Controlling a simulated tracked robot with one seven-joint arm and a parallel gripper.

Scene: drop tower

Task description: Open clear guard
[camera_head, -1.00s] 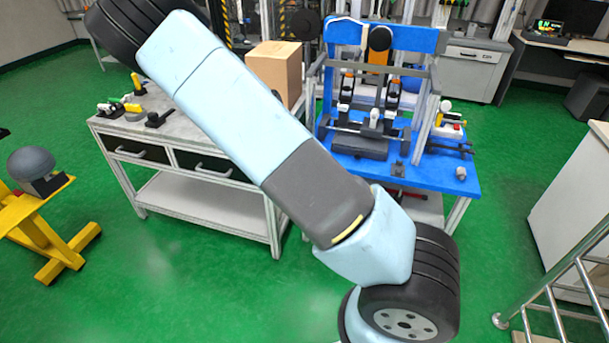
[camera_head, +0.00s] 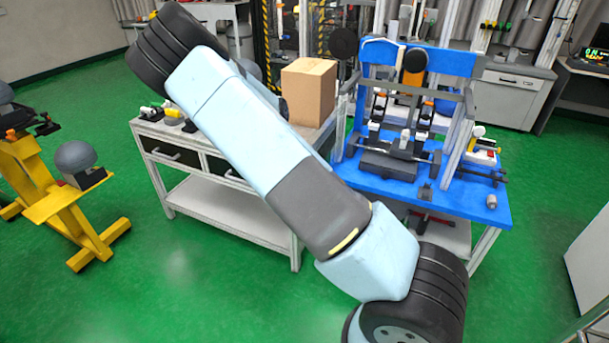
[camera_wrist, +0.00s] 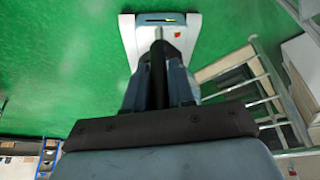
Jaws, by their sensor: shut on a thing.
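The blue drop tower (camera_head: 452,62) stands on a blue-topped bench (camera_head: 345,178) right of centre in the head view. Grey uprights and a grey crossbar stand in front of its blue back plate. I cannot make out a clear guard panel for certain between them. My gripper (camera_wrist: 158,65) shows in the wrist view, its dark fingers close together on a thin black bar (camera_wrist: 158,72). What the bar belongs to cannot be told. The gripper is out of sight in the head view. Green floor lies behind it in the wrist view.
A white workbench (camera_head: 230,212) with a cardboard box (camera_head: 309,92) adjoins the blue bench on its left. A yellow stand (camera_head: 75,212) is at far left. A grey cabinet (camera_head: 507,95) stands behind at right. Green floor is open at lower left.

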